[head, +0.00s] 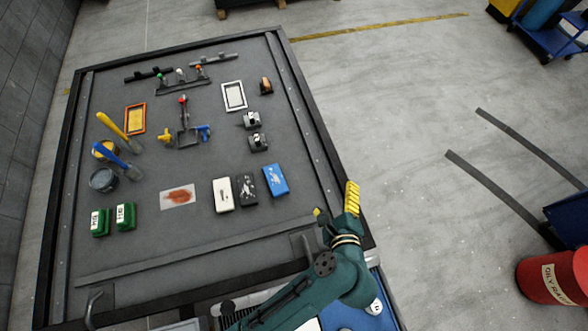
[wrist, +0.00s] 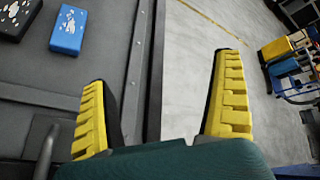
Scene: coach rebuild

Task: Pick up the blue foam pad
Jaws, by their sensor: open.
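The blue foam pad (head: 275,180) lies flat on the dark worktop, with pale marks on its top. It is the rightmost in a row with a black pad (head: 247,190) and a white pad (head: 222,195). In the wrist view the blue pad (wrist: 68,30) is at the upper left, beyond the left finger. My gripper (head: 335,203) is over the worktop's right front edge, to the lower right of the blue pad and apart from it. Its yellow fingers (wrist: 165,100) are wide apart with nothing between them.
A stained sheet (head: 178,197) and green blocks (head: 125,216) lie left of the pads. Grey blocks (head: 258,142) sit behind them. A raised rail runs along the worktop's right edge. A metal handle (head: 93,305) stands at the front left. A red drum (head: 553,277) stands on the floor at right.

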